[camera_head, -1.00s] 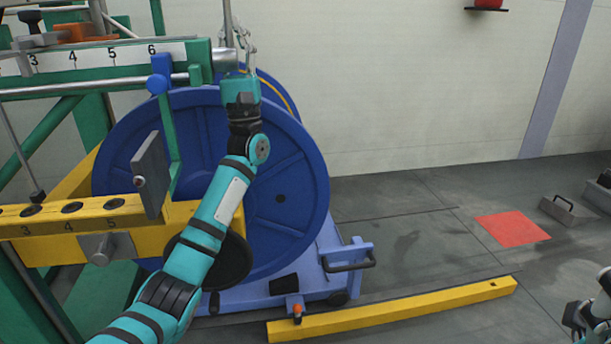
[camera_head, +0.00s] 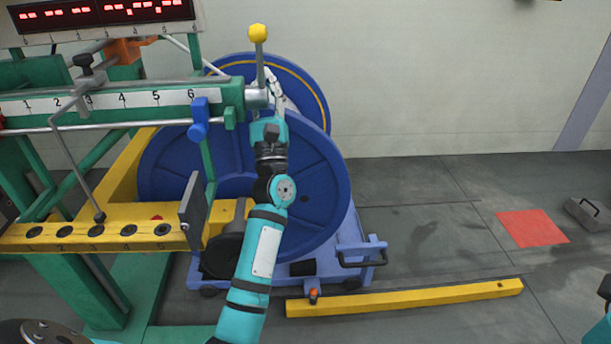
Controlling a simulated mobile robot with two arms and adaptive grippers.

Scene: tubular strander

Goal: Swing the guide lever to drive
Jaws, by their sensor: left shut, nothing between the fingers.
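A lever with a yellow ball knob (camera_head: 258,34) stands upright on the round grey shaft end (camera_head: 257,98) of the green rail; I take it as the guide lever. My left gripper (camera_head: 271,82) is just right of the lever's rod, pointing up, its fingers shut with nothing between them. It is below the knob, and I cannot tell whether its fingers touch the rod. My left arm comes up from the bottom, in front of the blue reel. Only a bit of my right arm shows at the lower right edge; its gripper cannot be made out.
The green rail (camera_head: 120,108) has a numbered scale and a blue clamp (camera_head: 199,118). Below are a yellow bar (camera_head: 75,242) with several holes and a grey plate (camera_head: 192,211). A large blue reel (camera_head: 325,200) stands behind my arm. A yellow floor beam (camera_head: 410,298) lies right; wall space beside the lever is clear.

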